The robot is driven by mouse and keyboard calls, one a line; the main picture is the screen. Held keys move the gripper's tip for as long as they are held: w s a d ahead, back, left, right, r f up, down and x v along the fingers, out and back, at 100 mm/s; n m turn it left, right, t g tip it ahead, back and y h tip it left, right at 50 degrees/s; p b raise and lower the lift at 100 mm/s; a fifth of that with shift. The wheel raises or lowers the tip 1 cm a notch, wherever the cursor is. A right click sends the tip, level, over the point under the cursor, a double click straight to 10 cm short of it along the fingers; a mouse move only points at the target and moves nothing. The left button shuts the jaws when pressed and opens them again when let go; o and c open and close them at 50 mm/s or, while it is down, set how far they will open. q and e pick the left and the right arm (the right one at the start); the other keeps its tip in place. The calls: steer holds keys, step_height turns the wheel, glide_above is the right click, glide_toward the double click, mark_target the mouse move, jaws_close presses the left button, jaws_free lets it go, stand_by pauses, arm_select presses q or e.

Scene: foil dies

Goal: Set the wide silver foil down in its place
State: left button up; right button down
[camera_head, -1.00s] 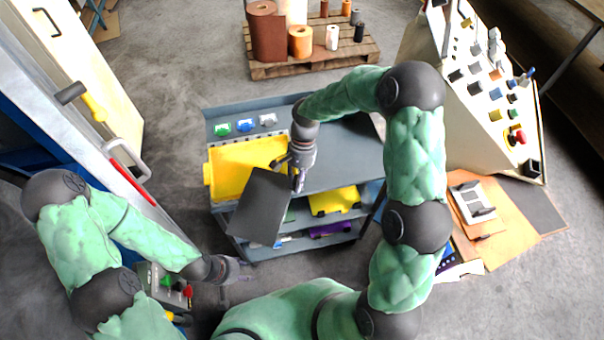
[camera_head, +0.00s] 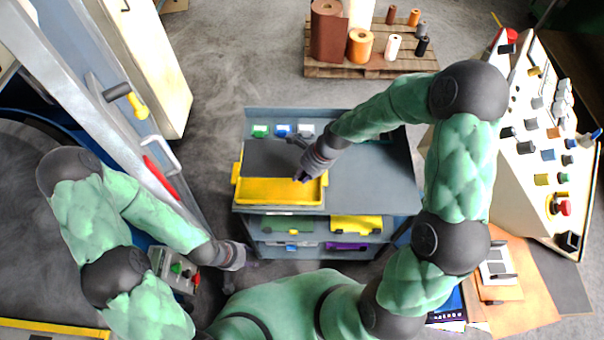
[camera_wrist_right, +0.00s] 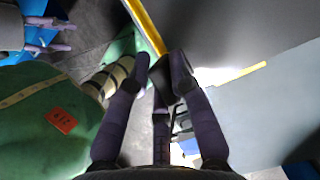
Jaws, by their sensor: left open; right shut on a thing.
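A flat, dark grey sheet (camera_head: 268,157), which I take for the wide silver foil, is over the back part of the yellow tray (camera_head: 278,191) on the cart. I cannot tell whether it rests in the tray or is just above it. My right gripper (camera_head: 302,166) is shut on the sheet at its right side. In the right wrist view the sheet (camera_wrist_right: 235,30) fills the upper right, and the closed fingers (camera_wrist_right: 165,72) hide the grip itself. My left gripper (camera_head: 243,258) is open and empty, low at the left of the cart, clear of the sheet.
The grey cart top (camera_head: 372,180) is bare right of the tray. Green, blue and white labelled blocks stand along its back edge. A control console (camera_head: 545,150) stands at the right, a pallet (camera_head: 372,66) with several rolls behind, and a cabinet with handles at the left.

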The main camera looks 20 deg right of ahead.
stand_by(0.4)
steer(key=shift+f+b, duration=2.85)
steer(key=shift+f, duration=2.55)
steer(key=shift+f+b, duration=0.3)
steer(key=shift+f, duration=0.3)
steer(key=c, duration=1)
jaws_free()
steer(key=shift+c, duration=0.2)
steer(key=v, duration=1.2)
steer(key=shift+s, duration=0.1)
